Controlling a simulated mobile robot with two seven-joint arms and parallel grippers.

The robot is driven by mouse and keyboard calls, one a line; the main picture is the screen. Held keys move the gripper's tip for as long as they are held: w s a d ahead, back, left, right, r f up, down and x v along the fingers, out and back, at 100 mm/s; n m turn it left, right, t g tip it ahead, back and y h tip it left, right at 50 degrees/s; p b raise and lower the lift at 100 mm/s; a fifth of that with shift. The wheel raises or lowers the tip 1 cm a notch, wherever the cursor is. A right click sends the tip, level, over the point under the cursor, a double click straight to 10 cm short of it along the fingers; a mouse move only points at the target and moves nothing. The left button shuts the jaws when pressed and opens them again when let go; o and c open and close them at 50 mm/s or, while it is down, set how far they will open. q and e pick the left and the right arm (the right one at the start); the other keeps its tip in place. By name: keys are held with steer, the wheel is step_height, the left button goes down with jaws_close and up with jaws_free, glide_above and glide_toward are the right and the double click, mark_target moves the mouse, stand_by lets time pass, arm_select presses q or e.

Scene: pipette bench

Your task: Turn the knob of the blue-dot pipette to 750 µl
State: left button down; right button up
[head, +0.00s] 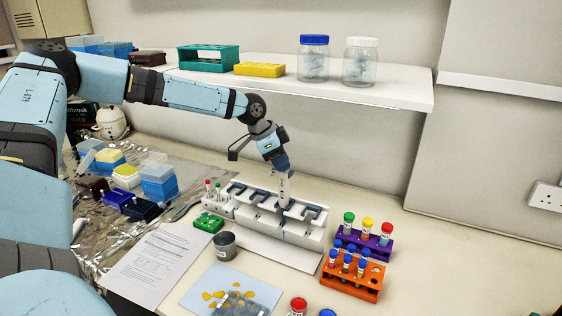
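A white pipette stand (252,208) with several dark grey pipette tops or hooks stands on the bench in the middle. My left arm comes in from the left, and its gripper (285,197) points down at the middle of the stand. The gripper is at or just above one of the dark tops. The fingertips are too small to tell whether they are open, shut or touching it. I cannot make out a blue dot, a knob or a volume reading. My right gripper is not in view.
A purple rack (372,242) and an orange rack (352,287) with tubes stand right of the stand. A grey cup (225,246) and a small green rack (208,222) are in front. The shelf (395,88) hangs above. The bench at far right is clear.

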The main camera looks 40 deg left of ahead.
arm_select(q)
steer(key=shift+d+n+t+y, duration=0.15)
steer(key=shift+n+t+y, duration=0.35)
steer(key=shift+n, duration=0.9)
steer(key=shift+b, duration=0.35)
steer(key=shift+f+n+y+b, duration=0.1)
steer(key=shift+n+y+b, duration=0.3)
steer(key=shift+n, duration=0.3)
steer(key=shift+s+n+b, duration=0.1)
steer(key=shift+n+b, duration=0.35)
steer(key=shift+n, duration=0.15)
steer(key=shift+y, duration=0.3)
